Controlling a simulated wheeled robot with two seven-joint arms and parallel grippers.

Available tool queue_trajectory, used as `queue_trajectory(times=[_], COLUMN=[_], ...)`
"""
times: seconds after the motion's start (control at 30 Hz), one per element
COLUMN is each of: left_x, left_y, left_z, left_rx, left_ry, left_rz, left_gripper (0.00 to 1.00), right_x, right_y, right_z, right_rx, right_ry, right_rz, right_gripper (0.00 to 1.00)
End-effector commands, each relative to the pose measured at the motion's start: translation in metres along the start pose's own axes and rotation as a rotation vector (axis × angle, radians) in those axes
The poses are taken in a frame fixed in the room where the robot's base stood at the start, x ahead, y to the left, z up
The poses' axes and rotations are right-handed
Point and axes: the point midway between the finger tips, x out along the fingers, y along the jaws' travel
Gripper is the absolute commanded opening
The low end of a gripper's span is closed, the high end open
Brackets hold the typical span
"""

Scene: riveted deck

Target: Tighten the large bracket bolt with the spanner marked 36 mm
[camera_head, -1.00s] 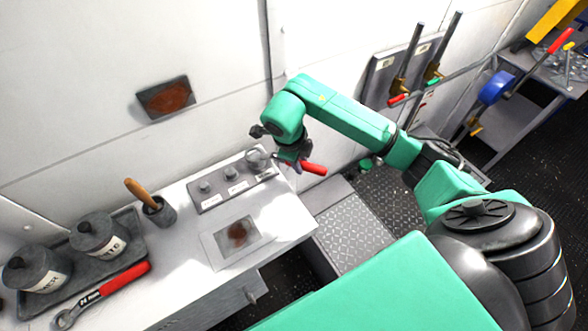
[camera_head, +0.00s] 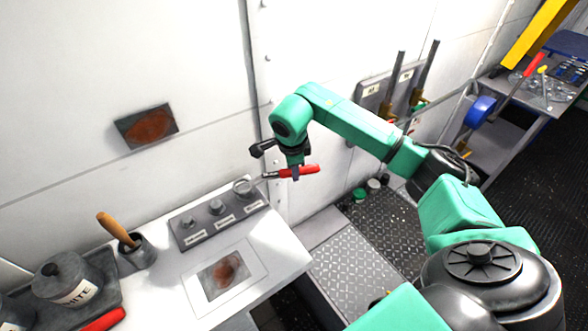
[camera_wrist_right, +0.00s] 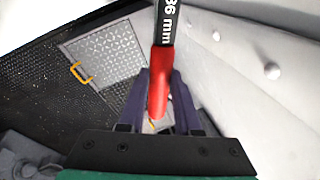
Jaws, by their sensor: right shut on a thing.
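My right gripper (camera_head: 292,174) is shut on the red handle of a spanner (camera_head: 308,171), held in the air near the white wall, beyond the bench's far right end. In the right wrist view the spanner's red grip (camera_wrist_right: 159,85) lies between the two dark fingers. Its dark shank reads "36 mm" and runs out of the top of the picture, so its head is hidden there. I cannot make out the large bracket bolt in either view. My left gripper is not in view.
Levers on a wall plate (camera_head: 374,100) stand right of my arm. A chequered floor plate (camera_head: 345,265) lies below.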

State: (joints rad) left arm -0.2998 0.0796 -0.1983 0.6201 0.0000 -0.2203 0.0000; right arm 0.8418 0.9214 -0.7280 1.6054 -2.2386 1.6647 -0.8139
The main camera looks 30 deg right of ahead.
Motion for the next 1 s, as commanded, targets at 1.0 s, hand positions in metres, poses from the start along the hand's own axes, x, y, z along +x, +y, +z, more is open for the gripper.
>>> queue_trajectory(times=[1.0], left_x=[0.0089], left_y=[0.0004], left_z=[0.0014], left_rx=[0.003], left_ry=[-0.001], left_rz=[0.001], left_gripper=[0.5], right_x=[0.007], right_y=[0.0018], right_z=[-0.0018], right_rx=[0.002], right_ry=[0.0], right_rz=[-0.009], right_gripper=[0.0])
